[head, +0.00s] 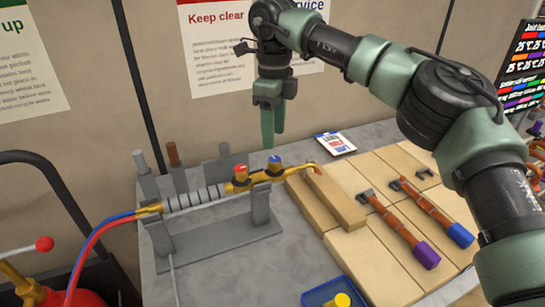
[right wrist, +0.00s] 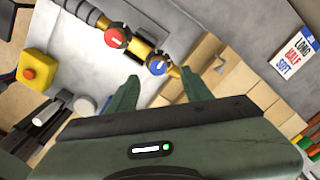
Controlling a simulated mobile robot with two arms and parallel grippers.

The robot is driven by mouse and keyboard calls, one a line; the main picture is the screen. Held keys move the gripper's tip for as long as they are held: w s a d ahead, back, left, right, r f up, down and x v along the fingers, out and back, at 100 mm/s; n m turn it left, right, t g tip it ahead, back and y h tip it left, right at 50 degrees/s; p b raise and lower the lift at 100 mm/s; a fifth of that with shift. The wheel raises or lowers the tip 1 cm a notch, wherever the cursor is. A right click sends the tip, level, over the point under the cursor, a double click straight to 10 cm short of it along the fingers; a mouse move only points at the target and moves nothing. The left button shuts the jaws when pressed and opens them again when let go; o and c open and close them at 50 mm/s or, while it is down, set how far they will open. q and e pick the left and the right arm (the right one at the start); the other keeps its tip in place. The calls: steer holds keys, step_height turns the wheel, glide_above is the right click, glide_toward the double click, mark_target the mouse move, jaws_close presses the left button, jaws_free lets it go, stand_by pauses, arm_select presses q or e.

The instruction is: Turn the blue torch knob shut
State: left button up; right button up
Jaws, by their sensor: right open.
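The brass torch (head: 208,192) rests level on a grey stand (head: 262,212) on the bench, with red and blue hoses at its left end. Its blue knob (head: 274,163) faces up, near the tip side. A red knob (head: 240,172) sits just left of it. My right gripper (head: 272,135) points down above the blue knob, apart from it. In the right wrist view, the gripper (right wrist: 162,90) is open and empty. The blue knob (right wrist: 157,66) and red knob (right wrist: 116,38) show beyond the fingertips, the blue one between them. My left gripper is out of view.
Tan blocks (head: 325,200) lie right of the stand, close to the torch tip. Copper pipes with purple and blue ends (head: 460,235) lie further right. A blue tray (head: 333,290) is at the front. A small card (head: 335,143) lies behind. A red-tipped lever (head: 43,244) stands left.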

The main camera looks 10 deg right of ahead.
mark_target(274, 159)
steer(key=f+p, duration=0.1)
steer(key=f, duration=0.5)
steer(key=shift+s+f+p, duration=0.2)
steer(key=shift+f+p, duration=0.15)
steer(key=shift+f, duration=0.05)
steer(key=shift+s+r, duration=0.1)
steer(key=shift+c, duration=0.9)
jaws_close()
